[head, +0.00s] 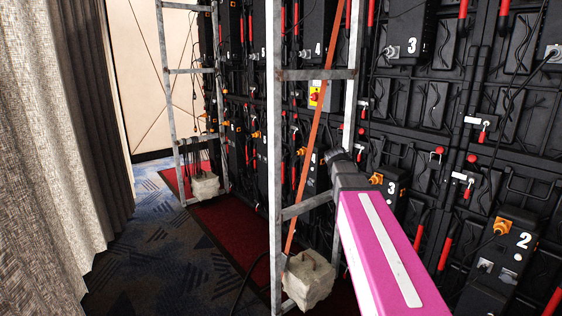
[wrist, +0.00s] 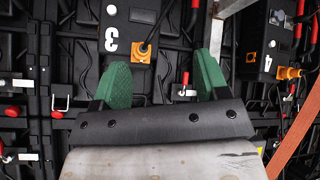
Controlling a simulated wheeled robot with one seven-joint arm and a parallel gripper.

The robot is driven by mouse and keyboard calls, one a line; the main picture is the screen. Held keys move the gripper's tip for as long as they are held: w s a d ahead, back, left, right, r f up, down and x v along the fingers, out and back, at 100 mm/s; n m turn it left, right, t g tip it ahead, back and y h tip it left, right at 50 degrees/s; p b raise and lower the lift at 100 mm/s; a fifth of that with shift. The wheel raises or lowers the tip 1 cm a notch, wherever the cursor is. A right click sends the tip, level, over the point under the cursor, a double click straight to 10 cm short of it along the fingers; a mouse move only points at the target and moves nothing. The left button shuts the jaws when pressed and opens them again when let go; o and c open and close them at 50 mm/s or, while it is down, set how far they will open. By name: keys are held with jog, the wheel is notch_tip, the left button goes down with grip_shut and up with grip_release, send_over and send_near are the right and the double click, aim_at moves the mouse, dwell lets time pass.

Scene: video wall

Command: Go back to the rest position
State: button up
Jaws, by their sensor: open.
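My gripper (wrist: 163,70) shows in the wrist view with two green fingers spread apart and nothing between them. It faces the black back of the video wall (head: 428,98). Beyond the fingers is a black box marked 3 (wrist: 125,22) with an orange connector; a similar box marked 3 also shows in the head view (head: 388,203). In the head view my pink arm reaches up and away from the lower right. Its dark far end is beside the metal frame, and the fingers cannot be made out there.
A metal ladder-like frame (head: 318,75) stands just left of my arm, with an orange strap (head: 305,160) and a pale weight (head: 308,280). A second frame (head: 168,90) stands farther back. A grey curtain (head: 50,130) hangs at left. Patterned carpet (head: 150,250) lies clear between.

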jog(key=s+a+f+n+g+y, duration=0.1)
jog(key=s+a+f+g+y, duration=0.1)
jog(key=s+f, duration=0.5)
jog(key=s+a+f+n+g+y, duration=0.2)
jog(key=s+a+f, duration=0.2)
jog(key=s+f, duration=0.4)
jog(key=s+a+f+n+g+y, duration=0.2)
jog(key=s+f, duration=0.6)
jog(key=f, duration=0.5)
jog(key=shift+a+f, duration=0.15)
jog(key=shift+a, duration=0.3)
